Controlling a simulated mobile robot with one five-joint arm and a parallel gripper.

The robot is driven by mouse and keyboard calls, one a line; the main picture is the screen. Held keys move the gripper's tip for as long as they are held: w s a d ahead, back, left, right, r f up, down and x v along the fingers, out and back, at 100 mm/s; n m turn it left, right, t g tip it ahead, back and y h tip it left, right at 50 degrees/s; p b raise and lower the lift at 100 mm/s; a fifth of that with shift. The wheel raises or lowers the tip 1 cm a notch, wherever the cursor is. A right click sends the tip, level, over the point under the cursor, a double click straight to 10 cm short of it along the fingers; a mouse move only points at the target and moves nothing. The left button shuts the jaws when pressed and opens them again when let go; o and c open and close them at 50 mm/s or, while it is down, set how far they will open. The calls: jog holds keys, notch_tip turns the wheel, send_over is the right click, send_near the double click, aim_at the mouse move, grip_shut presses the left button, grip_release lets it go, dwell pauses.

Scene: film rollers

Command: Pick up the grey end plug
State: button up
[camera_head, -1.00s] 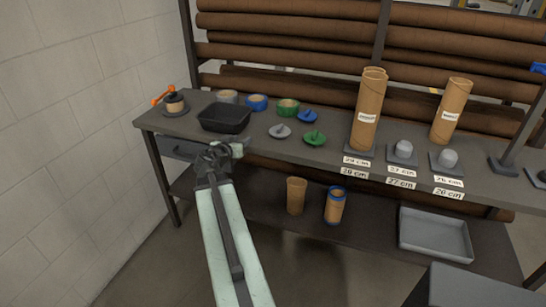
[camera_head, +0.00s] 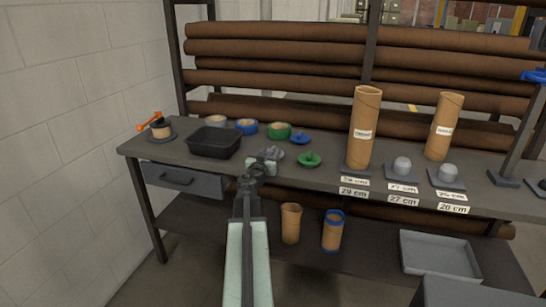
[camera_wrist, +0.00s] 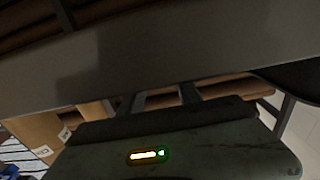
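The grey end plug (camera_head: 273,153) lies on the workbench top, right of the black tray and left of the green end plug (camera_head: 309,159). It is a low disc with a raised grip, partly hidden by my gripper. My gripper (camera_head: 262,164) is at the bench's front edge, just in front of the grey plug in the picture. Its pale fingertips look apart, with nothing seen between them. Whether they touch the plug cannot be told. In the wrist view, two dark fingers (camera_wrist: 176,94) stand apart before a grey band; the plug is not visible there.
The black tray (camera_head: 215,141) stands left of the plug. A blue end plug (camera_head: 299,138) and green ring (camera_head: 279,131) are behind it. Tall cardboard tubes (camera_head: 364,130) stand to the right. A drawer (camera_head: 184,181) is below the bench top; a brick wall is left.

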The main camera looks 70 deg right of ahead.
aim_at(270, 152)
jog(key=d, duration=0.3)
jog(key=shift+w, duration=0.1)
grip_shut()
notch_tip(270, 152, up, 10)
jog(key=p, duration=1)
jog(key=shift+r, duration=0.15)
